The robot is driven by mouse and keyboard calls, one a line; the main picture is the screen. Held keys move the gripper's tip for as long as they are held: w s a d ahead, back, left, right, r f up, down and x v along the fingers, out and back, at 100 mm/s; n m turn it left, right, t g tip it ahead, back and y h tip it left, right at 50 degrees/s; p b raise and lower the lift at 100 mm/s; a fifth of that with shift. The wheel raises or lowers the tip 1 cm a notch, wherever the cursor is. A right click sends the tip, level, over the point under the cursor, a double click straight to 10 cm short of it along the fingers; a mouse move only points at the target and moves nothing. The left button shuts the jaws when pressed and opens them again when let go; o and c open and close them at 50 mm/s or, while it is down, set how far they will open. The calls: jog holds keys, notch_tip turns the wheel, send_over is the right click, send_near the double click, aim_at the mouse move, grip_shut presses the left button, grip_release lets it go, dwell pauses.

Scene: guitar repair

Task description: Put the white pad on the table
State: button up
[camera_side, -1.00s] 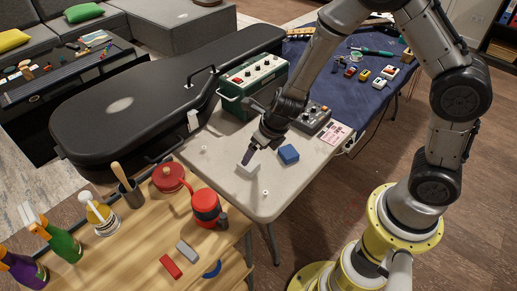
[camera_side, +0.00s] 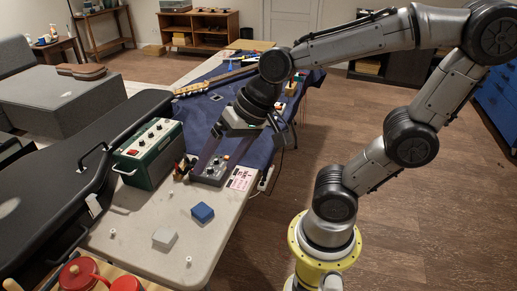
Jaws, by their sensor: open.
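The white pad (camera_side: 164,238) lies flat on the light-topped table (camera_side: 135,258), near its front end. Nothing is touching it from above. A blue pad (camera_side: 202,212) lies behind it and to its right, apart from it.
A green amplifier (camera_side: 150,153) stands on the table's left side. Small white pegs (camera_side: 188,261) stand near the white pad. A black guitar case (camera_side: 40,205) lies at left. A guitar and tools rest on the blue cloth (camera_side: 225,113). Red items (camera_side: 80,274) are at lower left.

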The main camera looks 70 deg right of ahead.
jog(key=s+d+r+n+h, duration=0.1)
jog(key=s+d+n+h, duration=0.1)
jog(key=s+d+n, duration=0.2)
jog(key=s+n, duration=0.2)
jog(key=shift+s+d, duration=0.2)
jog(key=shift+s, duration=0.2)
